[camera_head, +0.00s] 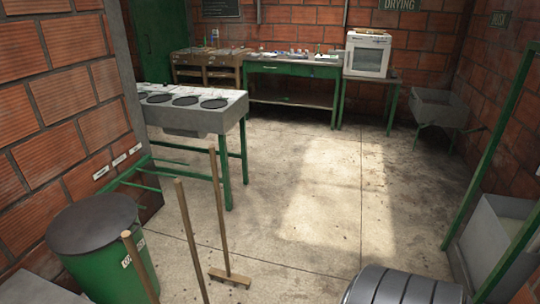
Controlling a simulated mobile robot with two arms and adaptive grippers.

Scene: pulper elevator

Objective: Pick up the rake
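A wooden rake (220,220) stands upright at the left of the middle, with a long thin handle and a flat wooden crosspiece (230,277) at floor level. Two more wooden handles, one nearby (188,235) and one nearer (140,266), stand to its left. Their lower ends are cut off by the frame, so I cannot tell what heads they have. Neither of my grippers shows in the head view.
A green barrel with a dark lid (95,224) stands left of the handles. A concrete counter with round dark plates (190,115) is behind them. A dark ribbed rounded object (405,289) is at the bottom right. The concrete floor (320,200) in the middle is clear.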

